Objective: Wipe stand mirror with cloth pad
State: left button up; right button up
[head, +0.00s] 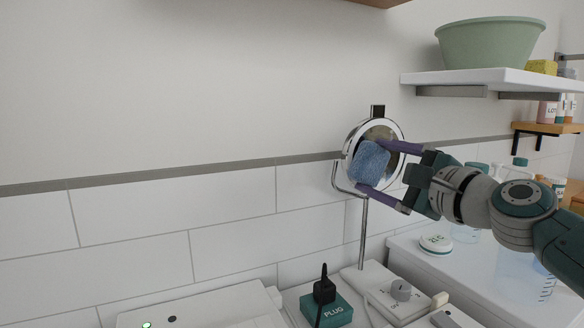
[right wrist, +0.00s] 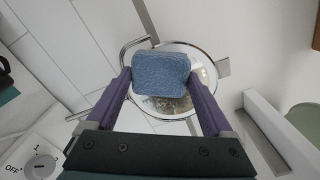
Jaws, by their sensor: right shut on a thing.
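The stand mirror (head: 396,156) is a round mirror with a chrome rim on a thin upright post, standing in front of the tiled wall. It also shows in the right wrist view (right wrist: 203,68). The blue cloth pad (head: 369,162) lies in front of the mirror face and covers part of it. In the right wrist view the pad (right wrist: 162,75) sits between the purple fingers. My right gripper (head: 381,166) is shut on the pad, one finger above and one below. Whether the pad touches the glass is hard to tell. My left gripper is not in view.
Below are a teal plug box (head: 337,312) with a black plug, and a white switch unit with a grey knob (head: 401,290). A white shelf (head: 480,78) holds a green basin (head: 490,42) at upper right. Bottles stand behind my right arm. The wall at left is clear.

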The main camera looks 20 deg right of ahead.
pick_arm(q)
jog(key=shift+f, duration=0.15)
pick_arm(e)
jog(key=shift+w, duration=0.35)
pick_arm(q)
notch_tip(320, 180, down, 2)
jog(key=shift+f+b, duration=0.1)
jog(key=shift+b, duration=1.05)
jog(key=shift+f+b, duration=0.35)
jog(key=shift+b, duration=0.05)
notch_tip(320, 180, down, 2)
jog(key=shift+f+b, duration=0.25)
jog(key=shift+b, duration=1)
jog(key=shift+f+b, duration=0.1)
jog(key=shift+b, duration=0.55)
pick_arm(e)
jog(key=d, duration=0.8)
jog(key=shift+w+f, duration=0.2)
jog(key=shift+w, duration=0.1)
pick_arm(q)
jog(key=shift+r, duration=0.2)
pick_arm(e)
jog(key=shift+a, duration=0.1)
